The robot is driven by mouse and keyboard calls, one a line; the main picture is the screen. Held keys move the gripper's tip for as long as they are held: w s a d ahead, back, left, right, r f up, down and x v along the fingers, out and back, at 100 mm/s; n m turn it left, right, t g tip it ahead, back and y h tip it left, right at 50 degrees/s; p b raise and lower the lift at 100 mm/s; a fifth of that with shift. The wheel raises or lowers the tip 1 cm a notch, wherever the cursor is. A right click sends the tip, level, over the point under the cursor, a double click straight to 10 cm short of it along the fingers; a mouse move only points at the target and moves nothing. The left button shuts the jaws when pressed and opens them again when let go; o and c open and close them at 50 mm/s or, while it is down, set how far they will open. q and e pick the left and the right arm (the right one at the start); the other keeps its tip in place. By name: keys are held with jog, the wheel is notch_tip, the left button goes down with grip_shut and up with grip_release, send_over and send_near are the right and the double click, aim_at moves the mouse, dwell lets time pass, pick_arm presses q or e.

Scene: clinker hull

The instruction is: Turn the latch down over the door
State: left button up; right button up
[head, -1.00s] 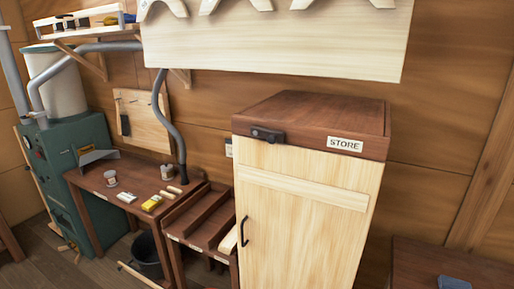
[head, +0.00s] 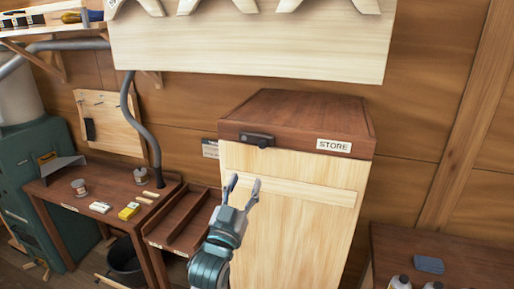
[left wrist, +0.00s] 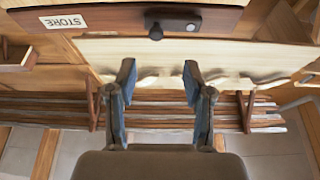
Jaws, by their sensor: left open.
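The dark latch (head: 257,139) lies level on the brown header above the cabinet door, left of the STORE label. Its small knob is at its right end. The pale wooden door (head: 305,230) looks shut, with a cross board near its top. My left gripper (head: 244,182) is open and empty, pointing up in front of the door's upper left, below the latch in the picture. In the left wrist view the latch (left wrist: 175,20) is beyond the open fingers (left wrist: 158,68), clear of them. My left arm hides the door handle. My right gripper is not in view.
A workbench (head: 75,200) with small items stands at left. A dark table (head: 450,255) with bottles stands at the lower right. Space before the door's right side is clear.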

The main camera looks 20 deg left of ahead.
aim_at(262, 148)
pick_arm(q)
jog(key=x, duration=0.3)
jog(key=d+p+x, duration=0.1)
jog(key=x, duration=0.4)
jog(key=shift+w+d+r, duration=0.15)
jog(key=shift+d+r, duration=0.05)
jog(key=shift+r, duration=0.1)
jog(key=x, duration=0.1)
jog(key=p+x, duration=0.1)
jog(key=x, duration=0.1)
jog(key=shift+w+a, duration=0.25)
jog(key=shift+a, duration=0.1)
jog(key=shift+w+a, duration=0.25)
jog(key=shift+w, duration=0.1)
jog(key=shift+d+r, duration=0.1)
jog(key=shift+d, duration=0.2)
jog(key=c, duration=0.5)
jog(key=shift+d, duration=0.1)
jog(key=c, duration=0.4)
grip_shut()
